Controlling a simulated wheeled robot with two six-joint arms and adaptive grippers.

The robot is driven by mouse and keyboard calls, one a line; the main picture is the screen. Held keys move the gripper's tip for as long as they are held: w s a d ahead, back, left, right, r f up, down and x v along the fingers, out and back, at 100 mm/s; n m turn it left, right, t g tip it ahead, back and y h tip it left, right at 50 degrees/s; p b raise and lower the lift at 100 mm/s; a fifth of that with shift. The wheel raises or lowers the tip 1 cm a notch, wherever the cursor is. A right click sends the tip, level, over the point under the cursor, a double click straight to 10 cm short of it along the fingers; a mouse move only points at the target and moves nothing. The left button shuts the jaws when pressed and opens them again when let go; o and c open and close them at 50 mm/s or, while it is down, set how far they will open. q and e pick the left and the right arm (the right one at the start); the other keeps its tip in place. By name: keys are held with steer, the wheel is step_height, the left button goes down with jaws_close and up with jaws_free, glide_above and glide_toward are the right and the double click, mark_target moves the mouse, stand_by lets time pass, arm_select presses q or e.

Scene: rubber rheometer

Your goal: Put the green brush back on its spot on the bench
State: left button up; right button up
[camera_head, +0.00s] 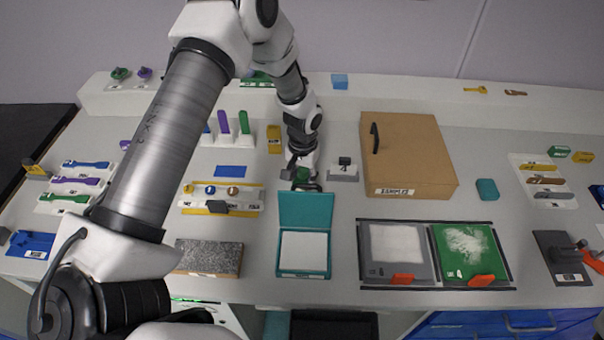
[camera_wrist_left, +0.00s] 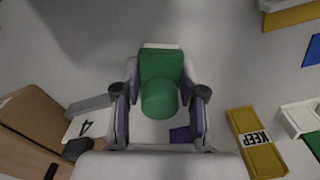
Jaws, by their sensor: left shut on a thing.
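The green brush (camera_wrist_left: 160,82) is between the two fingers of my left gripper (camera_wrist_left: 160,110) in the left wrist view, with a pale strip at its far end. In the head view my left gripper (camera_head: 302,178) is over the middle of the bench, behind the teal open case, and only a little green of the brush (camera_head: 302,173) shows. The gripper is shut on the brush. The wrist and fingers hide most of it in the head view, and I cannot tell whether it touches the bench. My right gripper is not in view.
A grey block marked 4 (camera_head: 343,171) and a brown samples box (camera_head: 408,150) stand right of the gripper. A yellow KEEP block (camera_wrist_left: 257,142) is on its other side, also seen in the head view (camera_head: 274,139). The teal case (camera_head: 304,265) lies in front.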

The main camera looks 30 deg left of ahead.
mark_target(303, 170)
arm_select(q)
steer(key=shift+d, duration=0.15)
steer(key=shift+f, duration=0.15)
steer(key=o, duration=1)
step_height(303, 170, up, 12)
steer(key=b, duration=0.2)
steer(key=shift+f+b, duration=0.2)
steer(key=shift+b, duration=0.1)
steer(key=shift+r, duration=0.4)
